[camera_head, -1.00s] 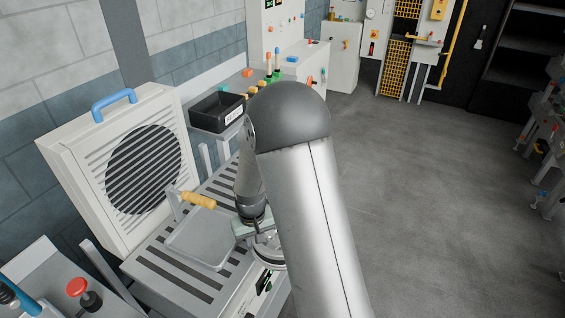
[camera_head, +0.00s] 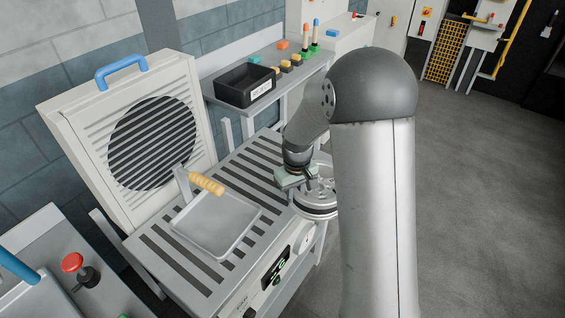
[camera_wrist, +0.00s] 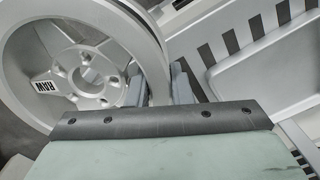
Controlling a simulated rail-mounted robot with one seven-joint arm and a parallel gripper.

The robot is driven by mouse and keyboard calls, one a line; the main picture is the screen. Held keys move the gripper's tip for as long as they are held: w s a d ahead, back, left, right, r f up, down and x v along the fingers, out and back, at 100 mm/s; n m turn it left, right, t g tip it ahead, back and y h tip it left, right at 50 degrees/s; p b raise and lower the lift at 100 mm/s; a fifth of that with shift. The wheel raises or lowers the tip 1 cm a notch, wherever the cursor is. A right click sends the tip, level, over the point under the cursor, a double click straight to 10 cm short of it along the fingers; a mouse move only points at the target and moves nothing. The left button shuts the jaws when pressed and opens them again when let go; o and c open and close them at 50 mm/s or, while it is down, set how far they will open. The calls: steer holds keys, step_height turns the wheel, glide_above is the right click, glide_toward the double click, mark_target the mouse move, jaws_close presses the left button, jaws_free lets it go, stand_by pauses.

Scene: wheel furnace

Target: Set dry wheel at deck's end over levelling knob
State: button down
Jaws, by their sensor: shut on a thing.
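My gripper (camera_head: 301,183) is shut on the rim of a silver wheel (camera_head: 325,186), which also shows large in the wrist view (camera_wrist: 84,72) with a "RAW" mark near its hub. The wheel is at the right part of the slatted deck (camera_head: 238,158), near its front edge; I cannot tell whether it touches the deck. The fingers (camera_wrist: 160,85) grip one side of the rim. Below the wheel, a round white knob (camera_head: 303,238) shows on the deck's front panel. I cannot tell if it is the levelling knob. My arm hides the area right of the wheel.
A shallow tray (camera_head: 254,226) and a wooden-handled tool (camera_head: 206,183) are on the deck's left part. A louvred fan unit (camera_head: 100,88) stands behind it. A black bin (camera_head: 243,87) and coloured pegs (camera_head: 314,38) are on the back shelf. A red button (camera_head: 72,262) is at lower left.

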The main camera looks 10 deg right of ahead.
steer(key=w+n+b, duration=0.1)
steer(key=w+r+n+b, duration=0.1)
steer(key=n+b, duration=0.1)
steer(key=w+a+r+n+b, duration=0.1)
steer(key=b, duration=0.1)
steer(key=shift+w+r+n, duration=0.25)
steer(key=shift+n, duration=0.15)
step_height(320, 180, up, 5)
steer(key=w+a+n+b, duration=0.1)
steer(key=n+b, duration=0.4)
steer(key=w+d+f+p, duration=0.1)
steer(key=w+f+p, duration=0.25)
steer(key=w, duration=0.55)
steer(key=shift+w+d+f+p, duration=0.15)
steer(key=shift+w+f+p, duration=0.25)
steer(key=shift+w+f, duration=0.75)
steer(key=shift+w+d+f+p, duration=0.15)
steer(key=shift+w+f+p, duration=0.3)
steer(key=shift+f, duration=1.35)
steer(key=shift+w+d+f+p, duration=0.15)
steer(key=shift+w+f+p, duration=0.2)
steer(key=shift+w+f, duration=0.8)
steer(key=shift+s+f, duration=0.3)
steer(key=shift+f, duration=0.15)
steer(key=c, duration=1.7)
jaws_free()
steer(key=shift+f, duration=0.15)
steer(key=o, duration=0.4)
